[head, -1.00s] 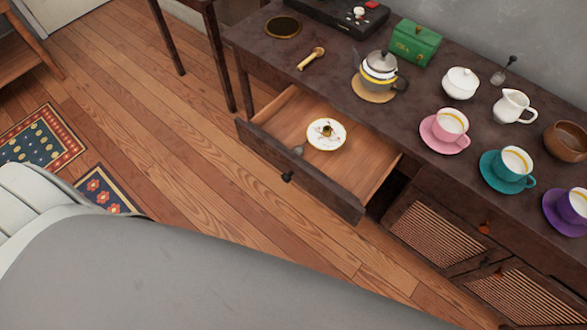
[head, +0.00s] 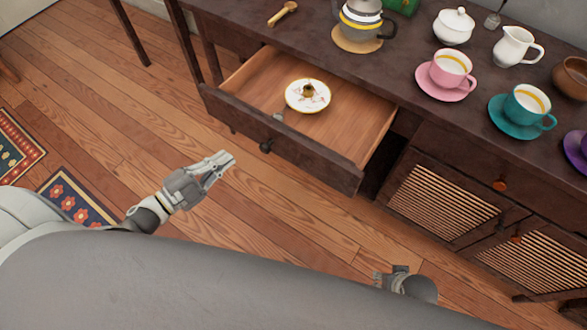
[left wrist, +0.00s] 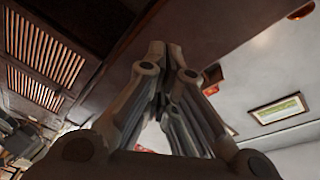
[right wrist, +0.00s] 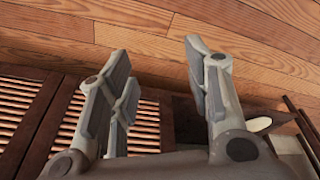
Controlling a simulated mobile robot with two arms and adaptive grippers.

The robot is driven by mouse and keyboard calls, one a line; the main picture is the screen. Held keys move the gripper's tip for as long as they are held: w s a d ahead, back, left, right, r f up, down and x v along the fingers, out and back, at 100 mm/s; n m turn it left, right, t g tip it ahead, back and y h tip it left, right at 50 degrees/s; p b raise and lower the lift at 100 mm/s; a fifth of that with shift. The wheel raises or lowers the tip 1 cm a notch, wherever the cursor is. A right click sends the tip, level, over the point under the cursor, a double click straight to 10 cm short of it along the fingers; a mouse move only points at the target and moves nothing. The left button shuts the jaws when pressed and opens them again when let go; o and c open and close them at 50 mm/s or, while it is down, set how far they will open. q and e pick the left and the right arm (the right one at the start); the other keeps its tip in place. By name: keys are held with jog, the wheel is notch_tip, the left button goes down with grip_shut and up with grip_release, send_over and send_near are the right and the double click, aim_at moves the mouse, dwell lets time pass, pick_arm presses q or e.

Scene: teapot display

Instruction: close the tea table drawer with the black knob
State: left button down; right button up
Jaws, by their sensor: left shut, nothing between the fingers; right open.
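The tea table drawer (head: 310,152) stands pulled out, with its dark front towards me. Its black knob (head: 266,146) sits on the middle of that front. A white saucer with a gilt rim (head: 307,96) lies inside with a small dark item on it. My left gripper (head: 229,160) is shut and empty, in front of the drawer and to the left of the knob, apart from it. Its closed fingers also show in the left wrist view (left wrist: 165,65). My right gripper (right wrist: 160,65) is open and empty in the right wrist view; in the head view it is low, mostly hidden.
The tabletop (head: 400,120) carries a teapot (head: 362,20), a pink cup (head: 451,68), a teal cup (head: 525,104) and a white creamer (head: 514,46). Slatted doors (head: 445,200) with an orange knob nearby are right of the drawer.

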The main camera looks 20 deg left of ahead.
pick_arm(q)
jog(key=s+d+r+m+g+h+b, duration=0.3)
jog(key=d+r+m+h, duration=0.15)
jog(key=m, duration=0.25)
jog(key=m+g+h+b, duration=0.2)
jog(key=m+g+h, duration=0.15)
jog(key=m, duration=0.25)
send_near(318, 156)
jog(key=s+d+r+y, duration=0.1)
jog(key=s+d, duration=0.1)
jog(key=d, duration=0.1)
jog(key=shift+g, duration=0.45)
jog(key=w, duration=0.2)
jog(key=w+d, duration=0.1)
jog(key=w, duration=0.1)
jog(key=shift+d, duration=0.1)
pick_arm(e)
jog(key=w+v, duration=0.2)
jog(key=v, duration=0.7)
jog(key=shift+w+r+t, duration=0.4)
jog(key=shift+r, duration=0.1)
pick_arm(q)
jog(key=shift+w, duration=0.15)
